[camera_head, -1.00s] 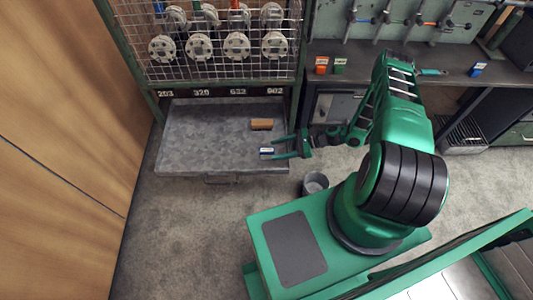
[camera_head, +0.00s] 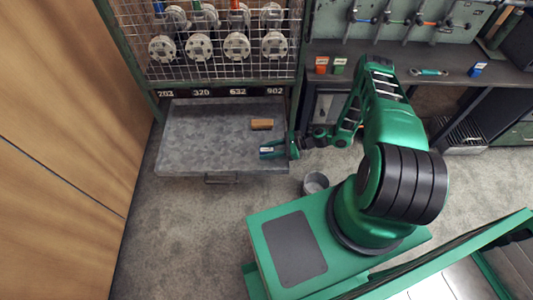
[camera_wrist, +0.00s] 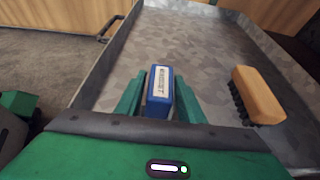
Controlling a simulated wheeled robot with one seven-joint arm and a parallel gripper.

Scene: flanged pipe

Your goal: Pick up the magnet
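The magnet is a small blue block with a white label (camera_wrist: 159,84). In the head view it shows at the front right of the grey metal tray (camera_head: 205,135), partly hidden by my gripper (camera_head: 274,150). In the wrist view my gripper (camera_wrist: 160,97) has one green finger on each side of the magnet. I cannot tell whether the magnet touches the tray floor.
A wooden-backed brush (camera_wrist: 258,93) with dark bristles lies on the tray to the right of the magnet. The tray has raised walls and a front handle (camera_head: 221,180). A grey bucket (camera_head: 315,183) stands on the floor nearby. The tray's left side is clear.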

